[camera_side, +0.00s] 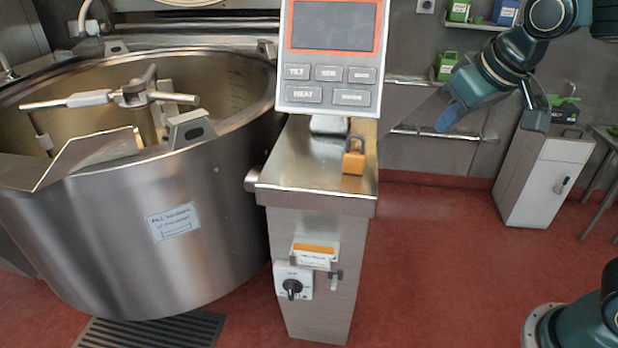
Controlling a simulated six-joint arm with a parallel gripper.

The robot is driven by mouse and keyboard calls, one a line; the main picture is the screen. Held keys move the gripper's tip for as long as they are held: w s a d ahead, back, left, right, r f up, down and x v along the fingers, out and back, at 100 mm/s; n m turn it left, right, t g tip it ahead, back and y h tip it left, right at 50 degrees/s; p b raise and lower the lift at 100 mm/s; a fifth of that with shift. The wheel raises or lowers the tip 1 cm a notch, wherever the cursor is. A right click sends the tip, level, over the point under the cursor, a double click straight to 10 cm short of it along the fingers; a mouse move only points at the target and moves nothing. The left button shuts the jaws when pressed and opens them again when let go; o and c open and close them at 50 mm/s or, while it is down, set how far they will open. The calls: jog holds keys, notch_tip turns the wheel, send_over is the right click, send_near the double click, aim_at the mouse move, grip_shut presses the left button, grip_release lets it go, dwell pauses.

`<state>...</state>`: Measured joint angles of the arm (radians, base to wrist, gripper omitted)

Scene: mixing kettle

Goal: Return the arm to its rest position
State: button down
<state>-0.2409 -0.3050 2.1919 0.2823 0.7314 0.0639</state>
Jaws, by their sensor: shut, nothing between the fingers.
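My gripper (449,116) is at the upper right, at the end of my teal arm, with a blue tip pointing down and left. It is shut and empty, held in the air to the right of the control pedestal (318,165) and apart from it. My arm comes in from the top right edge, and its upper part is cut off by the frame.
A large steel kettle (215,215) with a mixer (130,95) fills the left. A control panel (331,55) and an orange padlock (354,160) are on the pedestal. A white cabinet (540,180) stands at right. Red floor (440,260) is clear between.

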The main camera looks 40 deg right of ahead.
jog(key=s+d+f+y, duration=0.1)
jog(key=s+d+f, duration=0.1)
jog(key=s, duration=1.2)
jog(key=shift+s+f+n+g, duration=0.15)
jog(key=shift+f+n+g, duration=0.2)
jog(key=shift+f, duration=0.35)
